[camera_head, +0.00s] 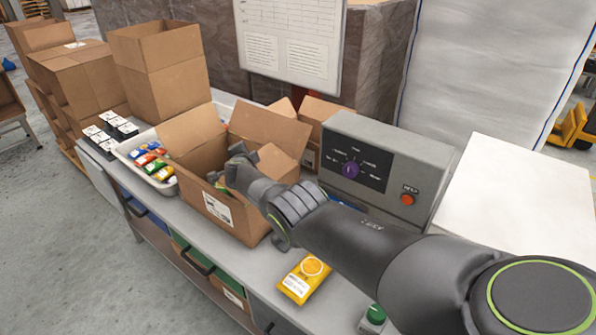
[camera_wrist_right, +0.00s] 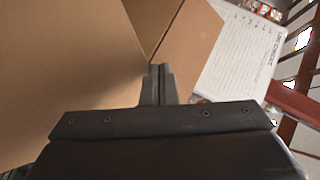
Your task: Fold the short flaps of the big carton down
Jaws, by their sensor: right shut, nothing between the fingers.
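The big carton (camera_head: 232,214) is an open brown box with a white label, standing on the bench. A flap (camera_head: 190,132) stands up at its left, a wide flap (camera_head: 268,126) rises at its back, and another flap (camera_head: 277,164) slants up at its right. My right gripper (camera_head: 238,158) is over the carton's opening, and my arm hides part of its inside and front edge. In the right wrist view the gripper's fingers (camera_wrist_right: 158,84) are together and empty, in front of brown cardboard panels (camera_wrist_right: 175,35); contact cannot be told. My left gripper is not in view.
A grey control box (camera_head: 380,165) with a purple knob and red button stands right of the carton. A tray (camera_head: 130,158) of colourful packets is at its left, with taller cartons (camera_head: 165,75) behind. A yellow packet (camera_head: 303,278) and a green-capped jar (camera_head: 374,318) lie in front.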

